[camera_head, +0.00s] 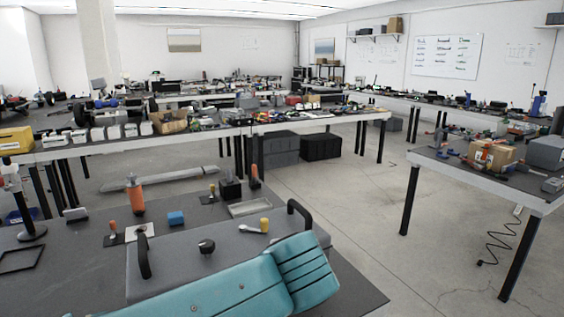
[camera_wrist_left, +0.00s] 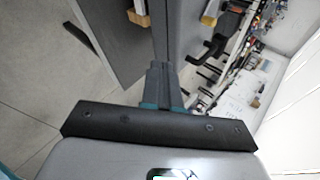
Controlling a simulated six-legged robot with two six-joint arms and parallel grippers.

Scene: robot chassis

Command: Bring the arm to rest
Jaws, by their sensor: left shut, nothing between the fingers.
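My left gripper (camera_wrist_left: 158,72) shows in the left wrist view as dark grey fingers with teal sides. The fingers are together with nothing between them, pointing toward a dark surface edge. In the head view, a teal part of my arm lies low across the front, over a grey panel (camera_head: 180,272) with two black handles and a round knob. I cannot make out a gripper's fingertips in the head view. My right gripper is not in view.
The dark worktop (camera_head: 80,270) holds an orange bottle (camera_head: 135,196), a blue block (camera_head: 176,218), a yellow-topped piece (camera_head: 264,225), a black holder (camera_head: 230,188) and a stand (camera_head: 28,232) at left. Cluttered benches (camera_head: 255,130) stand behind; another table (camera_head: 520,190) is at right. Open floor (camera_head: 330,210) lies between.

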